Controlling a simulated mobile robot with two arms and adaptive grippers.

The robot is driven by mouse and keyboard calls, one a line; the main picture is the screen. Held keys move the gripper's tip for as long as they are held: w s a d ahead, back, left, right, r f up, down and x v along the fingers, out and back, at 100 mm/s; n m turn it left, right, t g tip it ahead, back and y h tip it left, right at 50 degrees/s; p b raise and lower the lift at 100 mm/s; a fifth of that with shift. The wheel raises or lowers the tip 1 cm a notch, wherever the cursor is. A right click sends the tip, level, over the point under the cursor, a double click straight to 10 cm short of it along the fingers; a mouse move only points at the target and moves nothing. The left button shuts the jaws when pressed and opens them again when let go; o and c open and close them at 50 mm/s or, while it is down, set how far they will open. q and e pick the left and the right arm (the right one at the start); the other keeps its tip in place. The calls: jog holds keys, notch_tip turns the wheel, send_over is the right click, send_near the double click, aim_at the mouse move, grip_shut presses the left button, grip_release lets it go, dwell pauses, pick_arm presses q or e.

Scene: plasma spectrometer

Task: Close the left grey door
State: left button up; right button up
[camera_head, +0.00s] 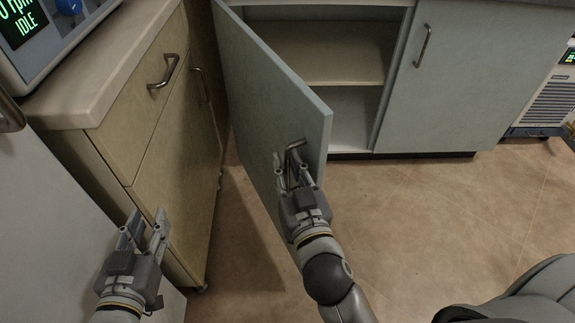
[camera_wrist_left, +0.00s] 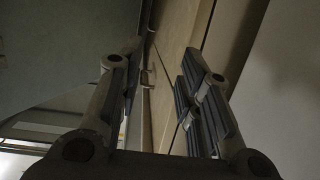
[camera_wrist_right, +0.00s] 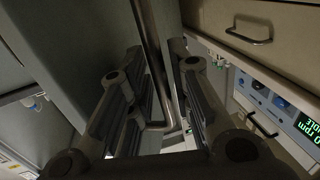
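The left grey door (camera_head: 258,95) of the low cabinet stands wide open, swung out towards me. Its metal bar handle (camera_head: 291,148) is near the door's free edge. My right gripper (camera_head: 290,168) is at this handle, with its fingers apart. In the right wrist view the handle (camera_wrist_right: 150,50) runs between the two open fingers; I cannot tell whether either finger touches it. My left gripper (camera_head: 147,224) is open and empty at the lower left, in front of the wooden cabinet and away from the grey door.
The right grey door (camera_head: 465,75) is closed. The cabinet's shelf (camera_head: 325,55) shows through the opening. A wooden cabinet (camera_head: 165,150) with handles stands close on the left, with an instrument (camera_head: 50,40) reading IDLE on top.

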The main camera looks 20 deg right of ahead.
grip_shut()
